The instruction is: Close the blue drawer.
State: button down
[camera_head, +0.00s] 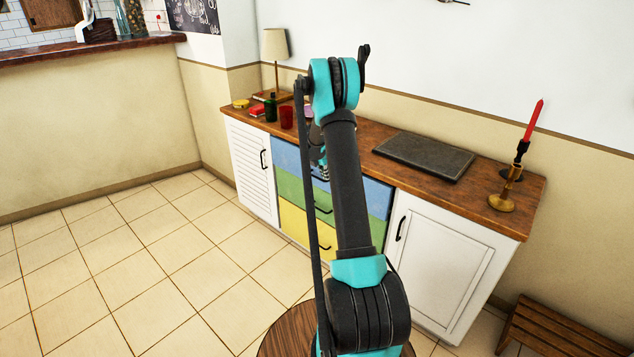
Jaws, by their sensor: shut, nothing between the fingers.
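The blue drawer (287,155) is the top one of three coloured drawers in the middle of a wooden-topped cabinet. Its front shows to the left of my arm and again to the right of it. Its middle and its handle are hidden behind my arm, and I cannot tell whether it stands a little open. My gripper (322,170) is small in view and partly covered by my arm, in front of the blue drawer's face. It is shut and holds nothing that I can see. I cannot tell whether it touches the drawer.
Below are a green drawer (289,186) and a yellow drawer (294,222). White doors flank them. On the wooden top (375,180) stand a lamp (275,46), a red cup (286,117), a dark slab (423,156) and a candle holder (505,193). Floor at left is clear.

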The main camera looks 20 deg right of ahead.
jog(key=shift+w+d, duration=0.6)
jog(key=shift+d, duration=0.35)
jog(key=shift+d+r, duration=0.1)
